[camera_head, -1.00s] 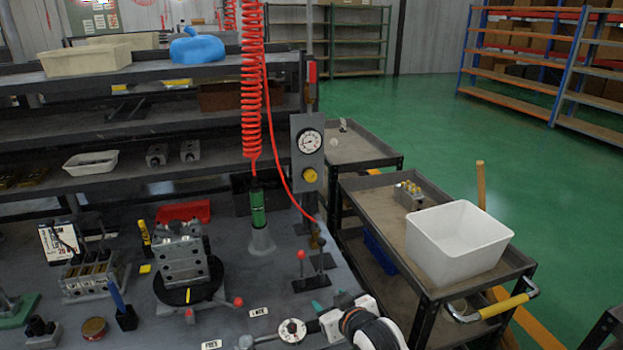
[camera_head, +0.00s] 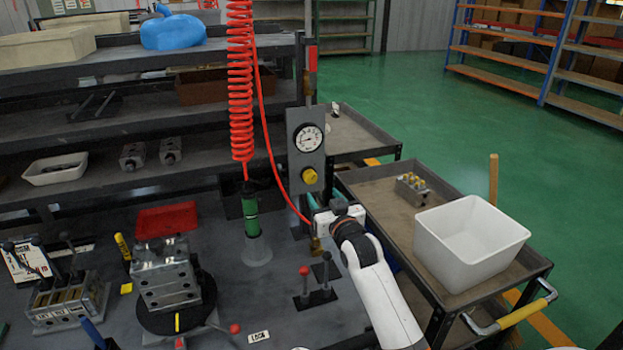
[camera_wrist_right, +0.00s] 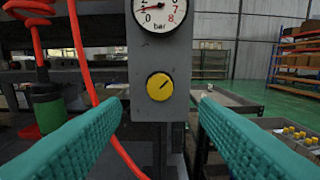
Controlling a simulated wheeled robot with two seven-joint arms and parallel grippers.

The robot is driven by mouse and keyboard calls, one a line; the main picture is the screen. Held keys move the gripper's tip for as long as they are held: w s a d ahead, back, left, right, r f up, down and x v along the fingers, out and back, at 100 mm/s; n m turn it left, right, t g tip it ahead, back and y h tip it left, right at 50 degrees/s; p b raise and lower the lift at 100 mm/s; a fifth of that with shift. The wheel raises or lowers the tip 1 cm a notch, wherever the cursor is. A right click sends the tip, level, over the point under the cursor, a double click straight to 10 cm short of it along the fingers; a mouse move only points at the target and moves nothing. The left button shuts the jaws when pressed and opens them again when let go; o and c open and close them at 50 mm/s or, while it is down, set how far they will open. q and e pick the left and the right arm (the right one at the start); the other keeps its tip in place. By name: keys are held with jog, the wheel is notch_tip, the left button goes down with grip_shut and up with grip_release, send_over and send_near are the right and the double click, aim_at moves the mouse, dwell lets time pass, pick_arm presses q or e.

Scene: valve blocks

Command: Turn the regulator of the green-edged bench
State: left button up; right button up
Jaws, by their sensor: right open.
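The regulator is a yellow knob (camera_head: 310,177) on a grey upright panel (camera_head: 306,152), below a round white pressure gauge (camera_head: 308,138). In the right wrist view the knob (camera_wrist_right: 160,87) shows a dark pointer line slanting up to the right. My right gripper (camera_head: 313,205) is just below the knob in the head view. In the wrist view its teal fingers (camera_wrist_right: 162,130) are open, one on each side of the knob, with nothing between them; I cannot tell how far in front of it they are. My left gripper is not in view. I cannot make out a green edge on the bench (camera_head: 235,300).
A red hose (camera_head: 278,150) runs down just left of the panel, and a red coiled hose (camera_head: 240,90) hangs with a green tool (camera_head: 250,213). Two small levers (camera_head: 315,285) stand below. A cart with a white bin (camera_head: 470,240) stands at right.

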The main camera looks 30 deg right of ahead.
aim_at(311, 180)
jog(key=x, duration=0.7)
jog(key=shift+w+f+p, duration=0.1)
jog(key=shift+w+p, duration=0.2)
jog(key=shift+w, duration=0.05)
jog(key=shift+w+d, duration=0.1)
jog(key=shift+w, duration=0.2)
jog(key=shift+w+d, duration=0.1)
jog(key=shift+w, duration=0.3)
jog(key=c, duration=1)
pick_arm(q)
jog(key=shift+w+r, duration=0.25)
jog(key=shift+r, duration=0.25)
